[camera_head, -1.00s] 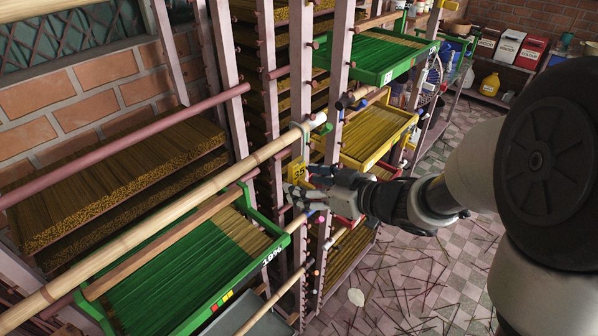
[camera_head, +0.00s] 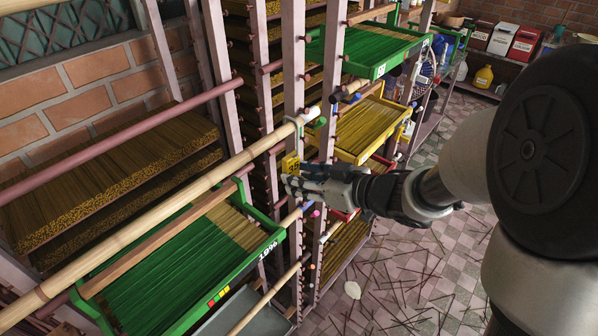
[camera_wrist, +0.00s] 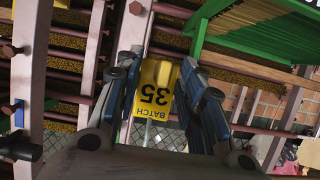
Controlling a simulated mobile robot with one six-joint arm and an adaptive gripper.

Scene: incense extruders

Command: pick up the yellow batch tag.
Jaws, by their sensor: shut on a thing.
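The yellow batch tag (camera_wrist: 152,92) reads "BATCH 35" in black and appears upside down between my gripper's fingers in the wrist view. In the head view the yellow tag (camera_head: 290,163) shows at the fingertips, just below the end of a bamboo pole (camera_head: 190,212). A pale hook or loop (camera_head: 297,125) hangs around that pole just above the tag. My gripper (camera_wrist: 160,88) is shut on the tag, with a finger on each side of it; in the head view my gripper (camera_head: 297,178) reaches in from the right. I cannot tell whether the tag still hangs from the hook.
Rack posts (camera_head: 293,70) stand close around my gripper. A green tray of sticks (camera_head: 270,243) lies below left, a yellow tray (camera_head: 352,158) to the right and another green tray (camera_head: 368,72) above. The tiled floor (camera_head: 450,260) at lower right is strewn with loose sticks.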

